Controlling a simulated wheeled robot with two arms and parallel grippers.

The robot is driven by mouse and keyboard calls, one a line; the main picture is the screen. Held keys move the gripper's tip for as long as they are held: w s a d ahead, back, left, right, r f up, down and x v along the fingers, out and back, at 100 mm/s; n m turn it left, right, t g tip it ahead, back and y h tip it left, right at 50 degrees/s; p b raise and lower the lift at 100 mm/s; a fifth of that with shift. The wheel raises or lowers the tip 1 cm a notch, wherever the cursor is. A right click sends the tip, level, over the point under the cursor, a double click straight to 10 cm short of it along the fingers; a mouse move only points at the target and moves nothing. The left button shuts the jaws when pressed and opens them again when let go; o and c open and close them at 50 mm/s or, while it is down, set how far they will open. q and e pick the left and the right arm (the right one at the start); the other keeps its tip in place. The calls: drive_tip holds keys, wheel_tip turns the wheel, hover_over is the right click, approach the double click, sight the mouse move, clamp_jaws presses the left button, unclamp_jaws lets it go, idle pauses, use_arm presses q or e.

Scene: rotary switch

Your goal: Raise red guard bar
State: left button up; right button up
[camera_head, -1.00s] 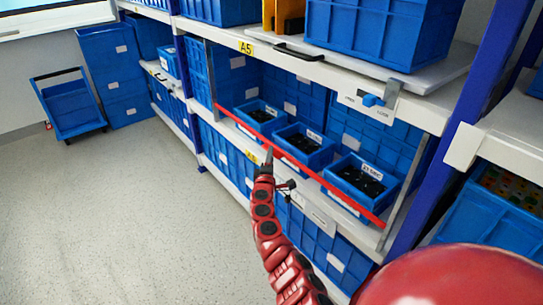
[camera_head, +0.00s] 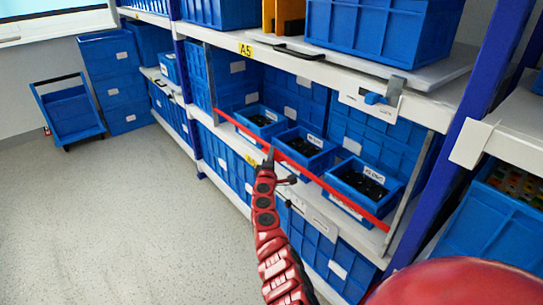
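The red guard bar (camera_head: 330,189) is a thin bar running slantwise in the picture across the front of a shelf bay, in front of several small blue bins. Its ends meet thin grey side arms, and it is low, near the shelf's front edge. My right gripper (camera_head: 270,156) is at the bar, left of its middle, with its dark narrow fingertips overlapping the bar in this view. I cannot tell whether they touch it or whether the fingers are open or shut. My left gripper is not in view.
Small blue bins (camera_head: 362,184) with dark contents stand behind the bar. A white panel with a blue switch (camera_head: 374,99) is on the shelf edge above. A blue post (camera_head: 440,190) stands at right. The grey floor (camera_head: 100,220) at left is clear.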

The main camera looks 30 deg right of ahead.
clamp_jaws()
idle(1.0)
wheel_tip(320, 180, up, 21)
drive_tip(key=p, duration=1.8)
drive_tip(key=shift+f, duration=0.2)
drive_tip(key=o, duration=0.5)
unclamp_jaws()
drive_tip(key=shift+o, duration=0.4)
